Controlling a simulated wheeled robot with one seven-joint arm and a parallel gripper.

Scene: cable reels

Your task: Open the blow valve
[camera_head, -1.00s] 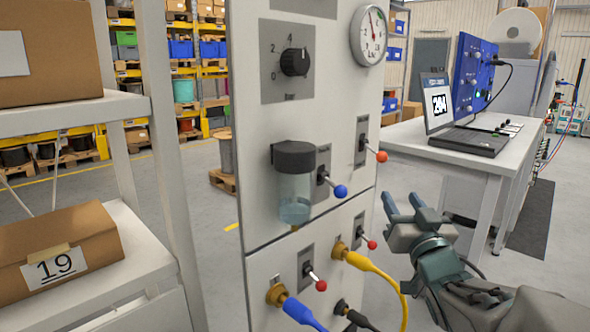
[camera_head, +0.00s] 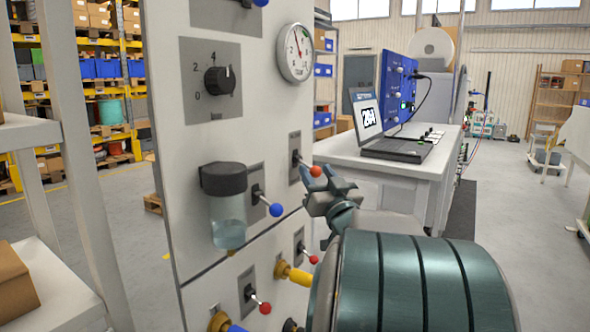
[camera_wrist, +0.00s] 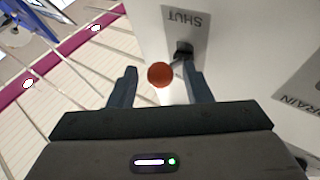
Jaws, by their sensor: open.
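The light grey panel (camera_head: 262,120) carries several lever valves. The upper right lever has an orange-red ball (camera_head: 315,171) on its end. In the wrist view this ball (camera_wrist: 160,75) lies between the fingers of my open gripper (camera_wrist: 160,84), with a gap on both sides. Its plate (camera_wrist: 185,28) reads SHUT, upside down. In the head view my gripper (camera_head: 326,184) is at the panel's right side, by this lever. Other levers have a blue ball (camera_head: 276,210) and red balls (camera_head: 313,259). I cannot read which valve is named blow.
A pressure gauge (camera_head: 296,52) and a black knob (camera_head: 219,80) sit higher on the panel. A clear bowl (camera_head: 228,220) juts out left of the blue-ball lever. A yellow hose fitting (camera_head: 294,274) sticks out below. A bench with a laptop (camera_head: 396,148) stands behind.

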